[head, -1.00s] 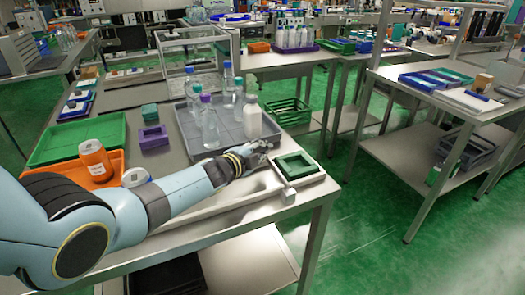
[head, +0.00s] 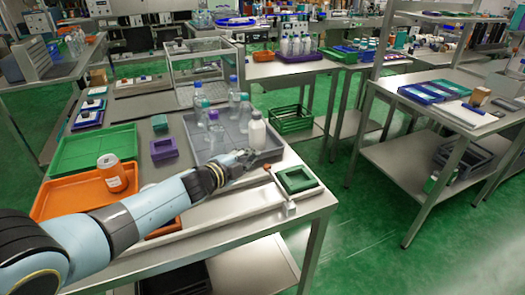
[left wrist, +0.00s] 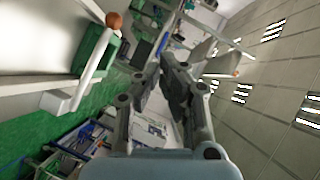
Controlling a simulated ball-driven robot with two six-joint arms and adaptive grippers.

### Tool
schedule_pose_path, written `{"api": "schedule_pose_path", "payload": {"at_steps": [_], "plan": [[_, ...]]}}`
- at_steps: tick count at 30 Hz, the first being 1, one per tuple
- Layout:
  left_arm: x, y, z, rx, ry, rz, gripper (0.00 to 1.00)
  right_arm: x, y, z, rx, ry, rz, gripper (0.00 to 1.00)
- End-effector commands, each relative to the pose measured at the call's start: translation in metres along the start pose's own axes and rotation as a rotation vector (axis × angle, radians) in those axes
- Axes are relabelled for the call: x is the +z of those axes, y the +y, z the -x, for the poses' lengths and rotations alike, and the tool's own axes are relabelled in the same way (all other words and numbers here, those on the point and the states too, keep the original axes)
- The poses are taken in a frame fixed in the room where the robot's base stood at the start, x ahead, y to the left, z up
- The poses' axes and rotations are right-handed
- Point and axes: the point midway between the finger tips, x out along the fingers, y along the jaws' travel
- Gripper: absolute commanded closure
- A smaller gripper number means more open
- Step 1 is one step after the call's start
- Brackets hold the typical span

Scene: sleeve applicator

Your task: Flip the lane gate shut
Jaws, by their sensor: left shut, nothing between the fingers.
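The lane gate seems to be a pale bar (left wrist: 95,60) with a brown-orange ball tip (left wrist: 113,20), hinged at a white block (left wrist: 62,101) in the left wrist view. In the head view the white block (head: 289,208) sits at the front table corner, and a small reddish tip (head: 267,167) shows beside the green square frame (head: 297,180). My left gripper (head: 249,157) is shut and empty, just left of and beyond that tip. Its fingers (left wrist: 167,78) also show in the left wrist view, apart from the bar. My right gripper is not in view.
A grey tray (head: 197,146) with several bottles stands just behind my left gripper. A white bottle (head: 257,132) is close to it. The floor right of the table is open.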

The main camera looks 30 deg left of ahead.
Motion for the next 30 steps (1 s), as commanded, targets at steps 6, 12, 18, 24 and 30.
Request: {"api": "schedule_pose_path", "payload": {"at_steps": [6,12,18,24,30], "plan": [[0.003,-0.01,0.027,0.002,-0.001,0.0,1.0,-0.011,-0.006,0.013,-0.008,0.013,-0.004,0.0],[0.004,-0.012,0.032,0.001,0.0,0.0,1.0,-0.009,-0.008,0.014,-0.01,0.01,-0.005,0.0],[0.004,-0.011,0.032,0.001,0.0,0.0,1.0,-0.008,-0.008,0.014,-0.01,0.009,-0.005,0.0],[0.004,-0.011,0.031,0.001,0.0,0.001,1.0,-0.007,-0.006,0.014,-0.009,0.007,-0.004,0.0],[0.006,-0.016,0.039,-0.012,-0.057,0.047,1.0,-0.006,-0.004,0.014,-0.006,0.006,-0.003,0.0]]}}
